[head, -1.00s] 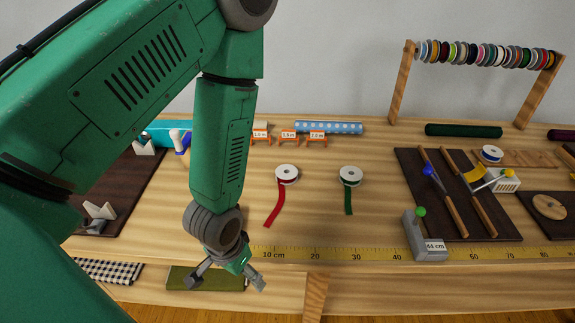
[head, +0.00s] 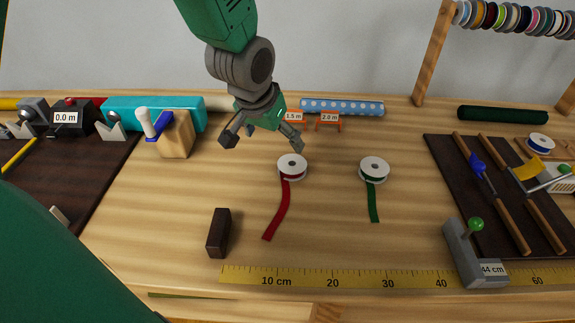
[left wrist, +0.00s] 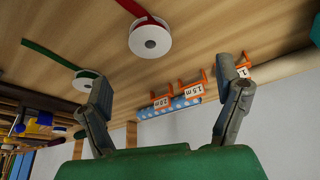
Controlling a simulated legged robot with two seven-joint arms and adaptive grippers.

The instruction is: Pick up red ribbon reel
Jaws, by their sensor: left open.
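The red ribbon reel (head: 292,168) stands on the wooden table with a white top flange and its red tail lying toward the front edge. In the left wrist view the red ribbon reel (left wrist: 150,38) shows above and between the fingers, apart from them. My left gripper (head: 262,144) is open and empty, above the table just left of and behind the red reel. Its two spread fingers also show in the left wrist view (left wrist: 165,115). The green ribbon reel (head: 374,170) stands to the right of the red one. My right gripper is not in view.
A dark block (head: 219,233) lies front left of the red tail. Orange length signs (head: 328,121) and a blue dotted roll (head: 343,107) stand behind. A yellow ruler (head: 350,278) runs along the front, with a grey stop (head: 470,262) at right. Table around the reels is clear.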

